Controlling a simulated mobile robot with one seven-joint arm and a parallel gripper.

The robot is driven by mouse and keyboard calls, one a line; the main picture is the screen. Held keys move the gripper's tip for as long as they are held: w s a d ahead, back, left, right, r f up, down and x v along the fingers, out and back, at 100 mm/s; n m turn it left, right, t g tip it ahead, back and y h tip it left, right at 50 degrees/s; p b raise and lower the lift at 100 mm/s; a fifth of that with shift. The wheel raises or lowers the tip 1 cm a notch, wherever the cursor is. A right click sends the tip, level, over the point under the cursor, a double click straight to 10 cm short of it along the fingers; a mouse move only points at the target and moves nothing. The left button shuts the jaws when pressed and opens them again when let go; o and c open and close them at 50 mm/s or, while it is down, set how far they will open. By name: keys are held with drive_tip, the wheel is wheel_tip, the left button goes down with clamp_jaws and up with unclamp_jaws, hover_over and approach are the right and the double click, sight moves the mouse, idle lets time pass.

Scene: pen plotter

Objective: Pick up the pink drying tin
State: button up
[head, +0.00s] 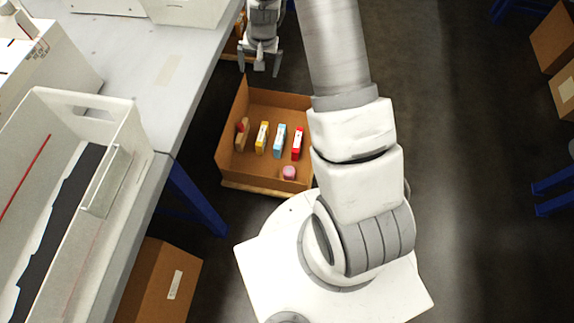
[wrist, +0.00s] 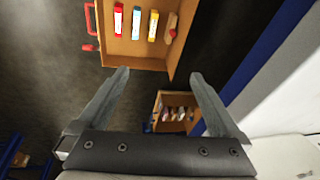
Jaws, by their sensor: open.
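The pink drying tin (head: 289,172) is a small round pink thing. It stands in the near right part of an open cardboard box (head: 228,167), in front of a red pack, in the head view. I cannot make it out in the wrist view. My gripper (head: 259,68) is open and empty, beyond the box's far edge, with its fingers spread. In the wrist view my gripper (wrist: 159,75) has nothing between its fingertips.
The box also holds yellow (head: 262,138), blue (head: 280,140) and red (head: 297,143) packs, and a wooden thing with a red part (head: 242,134). A grey table (head: 180,60) with white bins is left. A second box (wrist: 160,123) shows in the wrist view.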

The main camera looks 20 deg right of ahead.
wheel_tip(320, 180, down, 22)
drive_tip(key=d+r+m+g+b, duration=0.1)
drive_tip(key=d+m+b, duration=0.1)
drive_tip(key=b, duration=0.2)
drive_tip(key=m+g+h+b, duration=0.1)
drive_tip(key=b, duration=0.2)
approach(289, 170)
drive_tip(key=f+b, duration=0.1)
drive_tip(key=f, duration=0.1)
drive_tip(key=f+b, duration=0.2)
drive_tip(key=f, duration=0.1)
drive_tip(key=f+b, duration=0.2)
drive_tip(key=shift+w+f, duration=0.2)
drive_tip(key=shift+w, duration=0.1)
drive_tip(key=shift+w+d+f+b, duration=0.1)
drive_tip(key=shift+d+f+b, duration=0.1)
drive_tip(key=shift+f+b, duration=0.95)
drive_tip(key=shift+w+d+f+b, duration=0.15)
drive_tip(key=shift+f+b, duration=0.3)
drive_tip(key=shift+f, duration=1.35)
drive_tip(key=c, duration=1.5)
